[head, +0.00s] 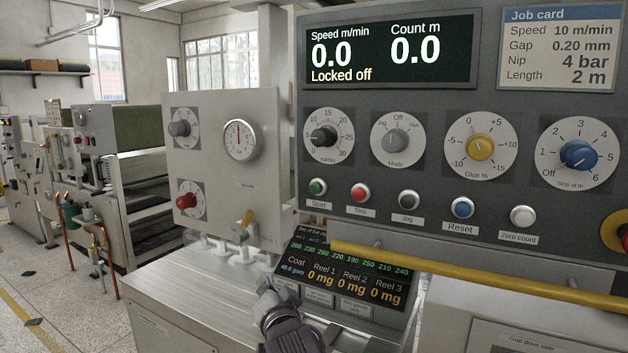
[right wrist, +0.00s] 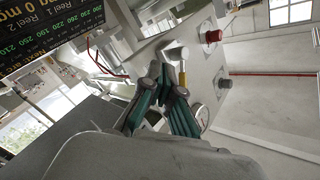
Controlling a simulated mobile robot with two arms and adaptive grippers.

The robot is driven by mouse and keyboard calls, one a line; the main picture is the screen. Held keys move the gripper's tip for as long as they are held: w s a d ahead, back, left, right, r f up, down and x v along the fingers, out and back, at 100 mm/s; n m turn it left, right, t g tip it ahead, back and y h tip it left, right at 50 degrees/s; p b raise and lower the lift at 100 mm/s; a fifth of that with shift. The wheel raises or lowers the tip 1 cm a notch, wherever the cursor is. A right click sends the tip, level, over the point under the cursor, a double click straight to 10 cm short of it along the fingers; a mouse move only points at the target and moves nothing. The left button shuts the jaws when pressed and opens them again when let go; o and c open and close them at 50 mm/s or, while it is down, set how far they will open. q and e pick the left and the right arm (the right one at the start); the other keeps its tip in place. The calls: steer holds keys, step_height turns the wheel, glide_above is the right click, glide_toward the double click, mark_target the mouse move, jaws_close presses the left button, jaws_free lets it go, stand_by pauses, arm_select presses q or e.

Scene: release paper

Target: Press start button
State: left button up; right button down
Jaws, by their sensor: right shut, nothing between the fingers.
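The green start button (head: 318,187) sits at the left end of the button row on the grey control panel, above a label reading Start. My right gripper (head: 266,288) is in the lower middle of the head view, below and to the left of the button, clear of it. It is over the left edge of the small tilted display. In the right wrist view my right gripper (right wrist: 166,76) shows its teal-padded fingers, shut and empty. The start button does not show clearly in the right wrist view. My left gripper is not in view.
The panel screen (head: 390,52) reads 0.0, 0.0 and Locked off. A red button (head: 359,193) is beside the start button. A yellow bar (head: 470,278) crosses below the panel.

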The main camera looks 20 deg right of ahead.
arm_select(q)
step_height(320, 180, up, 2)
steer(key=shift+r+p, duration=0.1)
steer(key=shift+p, duration=0.65)
arm_select(e)
steer(key=s+d+r+m+t+h, duration=0.1)
steer(key=s+r+m, duration=0.1)
steer(key=r, duration=0.7)
steer(key=s+d+r+m+t, duration=0.1)
steer(key=s+r+m, duration=0.1)
steer(key=r, duration=0.7)
steer(key=shift+s+t+h, duration=0.4)
steer(key=shift+s, duration=0.5)
steer(key=shift+r, duration=0.15)
